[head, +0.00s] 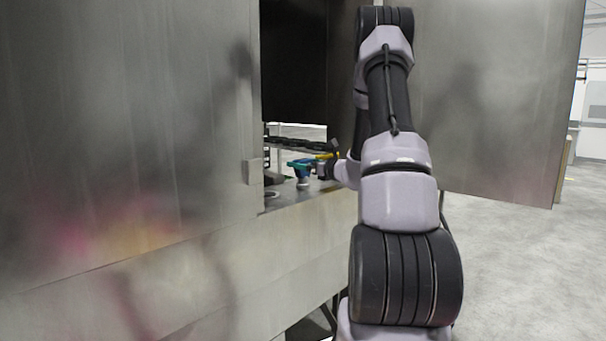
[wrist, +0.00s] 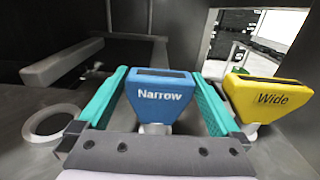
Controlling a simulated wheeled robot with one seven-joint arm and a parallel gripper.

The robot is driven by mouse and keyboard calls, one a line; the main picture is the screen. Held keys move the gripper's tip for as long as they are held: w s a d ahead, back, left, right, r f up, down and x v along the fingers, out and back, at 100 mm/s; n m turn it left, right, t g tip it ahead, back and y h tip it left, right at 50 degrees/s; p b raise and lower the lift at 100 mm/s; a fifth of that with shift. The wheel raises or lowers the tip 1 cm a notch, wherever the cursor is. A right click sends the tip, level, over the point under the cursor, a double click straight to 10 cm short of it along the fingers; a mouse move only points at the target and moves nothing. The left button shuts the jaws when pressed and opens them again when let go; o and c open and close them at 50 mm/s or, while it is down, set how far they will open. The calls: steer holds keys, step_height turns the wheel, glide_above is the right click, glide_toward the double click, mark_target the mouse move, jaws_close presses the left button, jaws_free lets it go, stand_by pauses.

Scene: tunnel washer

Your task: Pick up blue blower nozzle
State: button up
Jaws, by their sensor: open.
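The blue blower nozzle (wrist: 161,97), marked "Narrow", stands upright in the wrist view, with a pale round base below it. My gripper (wrist: 163,92) is open, with one teal finger on each side of the blue nozzle. The left finger is very close to the nozzle's left edge, and a small gap shows on the right. I cannot tell whether either finger touches it. In the head view the blue nozzle (head: 300,168) is small, inside the washer opening, with my gripper (head: 302,164) around it.
A yellow nozzle (wrist: 266,100) marked "Wide" stands close to the right finger. A metal ring (wrist: 50,122) lies at the left, below a grey bar (wrist: 62,62). Steel washer walls (head: 130,120) and an open door (head: 490,100) flank the opening.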

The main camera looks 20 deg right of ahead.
steer(key=shift+c, duration=0.3)
steer(key=c, duration=1.2)
step_height(320, 180, up, 10)
steer(key=shift+r, duration=0.1)
